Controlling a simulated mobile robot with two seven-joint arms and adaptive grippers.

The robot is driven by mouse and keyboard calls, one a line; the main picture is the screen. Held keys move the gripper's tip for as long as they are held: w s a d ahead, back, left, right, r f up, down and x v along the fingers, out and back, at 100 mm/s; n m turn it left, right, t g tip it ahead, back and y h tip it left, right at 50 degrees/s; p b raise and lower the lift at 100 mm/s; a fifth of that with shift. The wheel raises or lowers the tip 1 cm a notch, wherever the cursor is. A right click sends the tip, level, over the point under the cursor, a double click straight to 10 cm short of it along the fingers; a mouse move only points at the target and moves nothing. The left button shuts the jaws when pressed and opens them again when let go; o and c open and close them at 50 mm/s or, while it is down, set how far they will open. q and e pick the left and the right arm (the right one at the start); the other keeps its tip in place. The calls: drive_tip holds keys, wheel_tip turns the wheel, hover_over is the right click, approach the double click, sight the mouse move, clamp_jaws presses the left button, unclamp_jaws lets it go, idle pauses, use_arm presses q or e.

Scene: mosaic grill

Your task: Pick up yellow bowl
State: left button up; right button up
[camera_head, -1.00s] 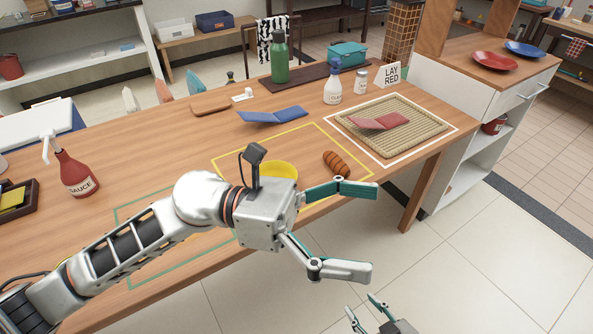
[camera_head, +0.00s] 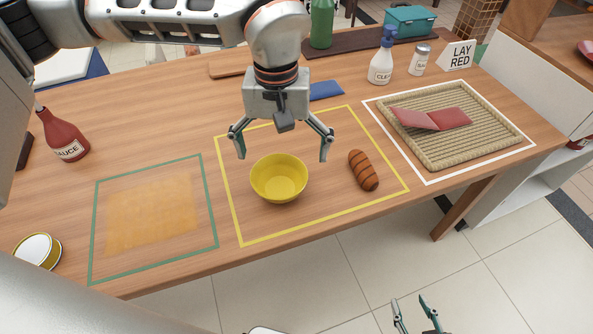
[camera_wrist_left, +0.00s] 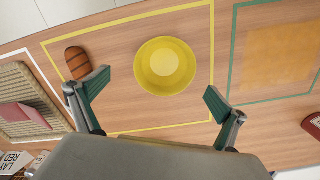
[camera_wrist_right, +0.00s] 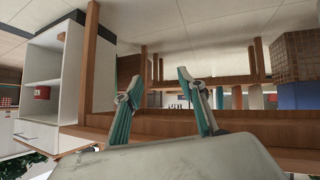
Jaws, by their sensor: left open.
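The yellow bowl (camera_head: 279,180) stands upright on the wooden table, inside the yellow outline. It also shows in the left wrist view (camera_wrist_left: 165,66), ahead of and between the fingers. My left gripper (camera_head: 283,150) is open and empty, its fingers pointing down above and just behind the bowl, with no contact visible. The left wrist view shows its two fingers (camera_wrist_left: 153,90) spread wide. My right gripper (camera_head: 415,314) is low at the bottom of the head view, off the table's front side. In the right wrist view its fingers (camera_wrist_right: 157,75) are apart with nothing between them.
A brown loaf (camera_head: 363,171) lies right of the bowl. A woven tray (camera_head: 480,147) holds a red folded item (camera_head: 430,118). A sauce bottle (camera_head: 64,134) and a round tin (camera_head: 38,250) stand left. The green outlined area (camera_head: 205,190) has no standing objects.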

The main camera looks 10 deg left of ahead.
use_arm(q)
drive_tip(key=b, duration=0.1)
hover_over(280, 188)
wheel_tip(280, 188, down, 7)
drive_tip(key=shift+f, duration=0.3)
drive_tip(key=c, duration=1.2)
